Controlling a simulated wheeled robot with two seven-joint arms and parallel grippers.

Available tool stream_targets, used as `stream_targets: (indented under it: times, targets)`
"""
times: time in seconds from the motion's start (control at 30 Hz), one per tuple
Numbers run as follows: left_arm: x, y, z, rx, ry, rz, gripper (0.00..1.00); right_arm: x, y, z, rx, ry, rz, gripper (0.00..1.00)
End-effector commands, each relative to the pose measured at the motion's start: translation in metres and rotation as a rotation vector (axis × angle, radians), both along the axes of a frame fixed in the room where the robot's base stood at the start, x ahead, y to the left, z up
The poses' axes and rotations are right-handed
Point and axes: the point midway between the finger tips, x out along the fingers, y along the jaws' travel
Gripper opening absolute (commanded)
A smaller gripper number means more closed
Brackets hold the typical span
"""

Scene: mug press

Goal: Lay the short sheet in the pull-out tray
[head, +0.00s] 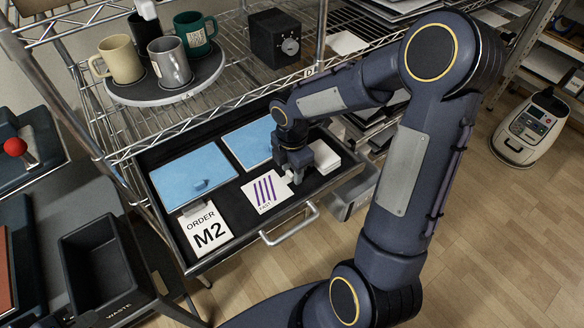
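The pull-out tray (183,243) is a dark drawer with a silver front handle (290,226), pulled out under the wire shelf. A small white sheet (264,192) with purple bars and small lettering lies in its front middle; which sheet is the short one is not labelled. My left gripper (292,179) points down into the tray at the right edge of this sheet. Its fingertips are small and partly hidden, so I cannot tell whether they are closed on the sheet. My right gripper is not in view.
Blue panels (194,178) lie in the tray, with a white "ORDER M2" card (205,229) in front and a white stack (322,158) at right. Above, mugs (170,63) stand on a round tray (170,94). A waste bin (97,258) stands left.

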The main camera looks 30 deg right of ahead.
Motion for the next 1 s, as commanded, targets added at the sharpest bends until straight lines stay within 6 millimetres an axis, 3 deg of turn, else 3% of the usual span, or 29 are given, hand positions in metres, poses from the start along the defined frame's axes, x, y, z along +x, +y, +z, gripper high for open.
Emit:
stream_targets:
  times: [0.27,0.43,0.8,1.0]
  targets:
    - [0.0,0.0,0.0,0.0,0.0,0.0,0.0,0.0,0.0,0.0,0.0,0.001,0.0,0.44]
    - [0.0,0.0,0.003,0.0,0.0,0.0,0.0,0.001,0.0,0.011,-0.001,-0.003,-0.002,0.44]
    - [0.0,0.0,0.008,0.0,0.0,0.0,0.0,0.001,0.0,0.087,-0.001,-0.006,-0.002,0.44]
    - [0.0,0.0,0.009,0.0,0.0,0.0,0.0,0.001,0.0,0.115,0.0,-0.003,0.0,0.44]
